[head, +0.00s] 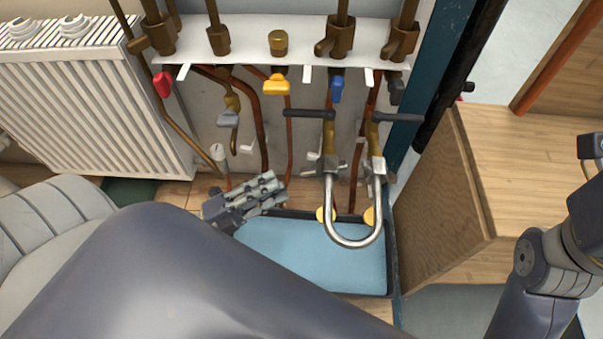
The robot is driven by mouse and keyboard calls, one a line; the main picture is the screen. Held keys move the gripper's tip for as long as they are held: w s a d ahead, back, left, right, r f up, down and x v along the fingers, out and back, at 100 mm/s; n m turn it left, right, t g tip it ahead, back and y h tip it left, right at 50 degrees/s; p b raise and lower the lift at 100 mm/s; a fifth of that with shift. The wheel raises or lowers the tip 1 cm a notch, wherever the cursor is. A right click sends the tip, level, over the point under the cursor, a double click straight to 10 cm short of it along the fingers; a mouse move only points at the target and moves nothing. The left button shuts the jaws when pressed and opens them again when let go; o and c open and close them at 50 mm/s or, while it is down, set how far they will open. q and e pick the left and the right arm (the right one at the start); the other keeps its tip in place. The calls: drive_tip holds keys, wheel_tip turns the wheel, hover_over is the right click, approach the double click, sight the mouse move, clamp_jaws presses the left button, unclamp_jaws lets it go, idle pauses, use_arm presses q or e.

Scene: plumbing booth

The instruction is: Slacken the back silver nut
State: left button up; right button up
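A silver U-shaped pipe (351,240) hangs below two brass valves with long dark handles. The nuts are small here, and I cannot tell which is the back one. My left gripper (279,190) is to the left of the U-pipe, above the blue tray, its fingers pointing right toward the left nut. It is apart from both nuts and nothing shows in it. The gap between its fingers is unclear. My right gripper is not clearly visible; only my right arm shows at the right edge.
A blue tray (300,262) with a dark rim lies below the pipes. A white radiator (95,110) stands at left, a wooden cabinet (440,200) at right. Copper pipes and valves with red (162,84), yellow (277,86) and blue (337,90) handles line the back.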

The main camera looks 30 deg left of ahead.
sight(300, 174)
use_arm(q)
drive_tip(key=b+x, duration=0.1)
drive_tip(key=x, duration=0.6)
drive_tip(key=shift+w+d+r+b, duration=0.1)
drive_tip(key=shift+w+d+b, duration=0.15)
drive_tip(key=shift+w+b, duration=0.05)
clamp_jaws()
